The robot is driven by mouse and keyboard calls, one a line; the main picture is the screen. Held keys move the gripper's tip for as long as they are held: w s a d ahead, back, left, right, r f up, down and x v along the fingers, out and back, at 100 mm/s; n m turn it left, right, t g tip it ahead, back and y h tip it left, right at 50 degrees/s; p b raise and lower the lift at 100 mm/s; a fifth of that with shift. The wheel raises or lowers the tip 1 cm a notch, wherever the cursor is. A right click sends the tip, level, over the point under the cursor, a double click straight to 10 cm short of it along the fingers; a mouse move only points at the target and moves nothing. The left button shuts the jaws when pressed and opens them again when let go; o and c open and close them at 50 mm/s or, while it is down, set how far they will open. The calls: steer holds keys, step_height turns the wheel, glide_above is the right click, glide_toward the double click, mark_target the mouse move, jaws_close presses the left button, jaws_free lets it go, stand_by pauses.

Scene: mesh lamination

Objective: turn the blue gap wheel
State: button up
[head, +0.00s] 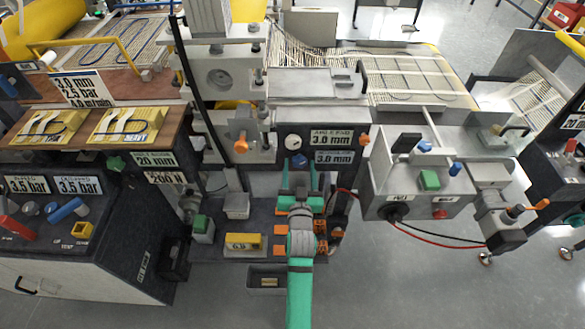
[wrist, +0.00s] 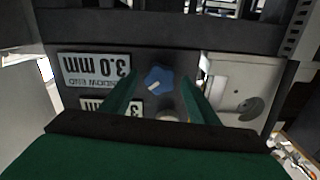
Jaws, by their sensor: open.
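The blue gap wheel (head: 299,160) is a small lobed knob on the dark front panel, just left of the lower 3.0 mm sign. In the wrist view, which is upside down, the blue wheel (wrist: 158,79) has a white mark and appears between my fingertips. My gripper (head: 299,178) has green fingers spread apart, one to each side of the wheel's line, on the near side of the panel. I see no contact between fingers and wheel. A round pale part (wrist: 168,115) near the wheel is partly hidden by my gripper.
A white dial gauge (head: 292,142) sits just above the wheel. Orange knobs stand to the left (head: 240,147) and right (head: 364,140). A grey box with a green button (head: 429,180) is at right. Below lies a dark shelf with a yellow block (head: 243,243) and orange pieces.

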steer(key=s, duration=1)
steer(key=shift+s, duration=0.35)
steer(key=shift+f, duration=0.1)
steer(key=s+a+g, duration=0.1)
steer(key=s, duration=1.7)
steer(key=s+a+f+n+g, duration=0.1)
steer(key=s, duration=1.7)
steer(key=shift+s+a+f+g, duration=0.2)
steer(key=shift+a+f+g, duration=0.05)
steer(key=shift+g, duration=0.05)
